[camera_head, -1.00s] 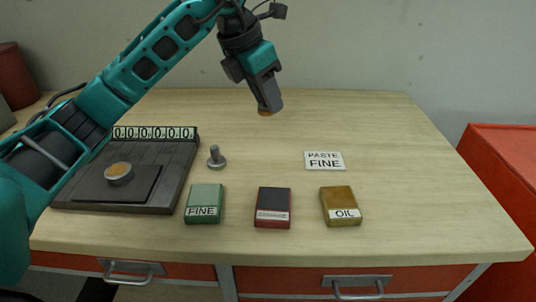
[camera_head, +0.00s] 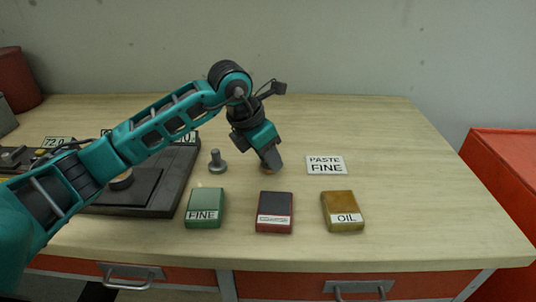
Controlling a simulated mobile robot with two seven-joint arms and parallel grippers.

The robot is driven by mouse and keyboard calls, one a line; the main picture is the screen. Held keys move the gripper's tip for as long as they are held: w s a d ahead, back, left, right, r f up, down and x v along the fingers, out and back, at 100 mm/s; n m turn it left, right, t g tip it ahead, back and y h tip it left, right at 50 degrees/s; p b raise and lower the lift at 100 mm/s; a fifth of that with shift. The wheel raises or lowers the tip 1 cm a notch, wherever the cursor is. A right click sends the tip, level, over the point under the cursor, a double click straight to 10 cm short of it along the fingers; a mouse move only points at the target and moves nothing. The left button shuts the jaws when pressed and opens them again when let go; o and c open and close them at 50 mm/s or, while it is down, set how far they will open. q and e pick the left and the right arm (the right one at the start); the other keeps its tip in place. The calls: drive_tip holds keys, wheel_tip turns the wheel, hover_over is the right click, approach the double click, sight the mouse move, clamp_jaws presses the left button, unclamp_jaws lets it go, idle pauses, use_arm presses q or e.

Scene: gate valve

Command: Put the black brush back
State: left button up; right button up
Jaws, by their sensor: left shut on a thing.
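My left gripper (camera_head: 270,163) points down close to the tabletop, behind the red box and left of the paste card. It is shut on a small dark thing with a brownish lower end, which I take to be the black brush; the fingers hide most of it. Its lower end is at or just above the table; I cannot tell whether it touches. No other brush shows. My right gripper is not in view.
A green FINE box (camera_head: 205,207), a dark-topped red box (camera_head: 275,211) and a yellow OIL box (camera_head: 342,211) stand along the front. A grey metal knob (camera_head: 217,162) stands left of the gripper. A PASTE FINE card (camera_head: 326,165) lies right. A dark plate (camera_head: 168,190) is partly behind my arm.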

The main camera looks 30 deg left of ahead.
use_arm(q)
drive_tip(key=shift+f, duration=0.15)
drive_tip(key=o, duration=0.9)
drive_tip(key=shift+o, duration=0.2)
drive_tip(key=shift+r, duration=0.5)
drive_tip(key=v, duration=1.1)
drive_tip(key=shift+r, duration=0.2)
drive_tip(key=shift+s+a, duration=0.1)
drive_tip(key=shift+s, duration=0.1)
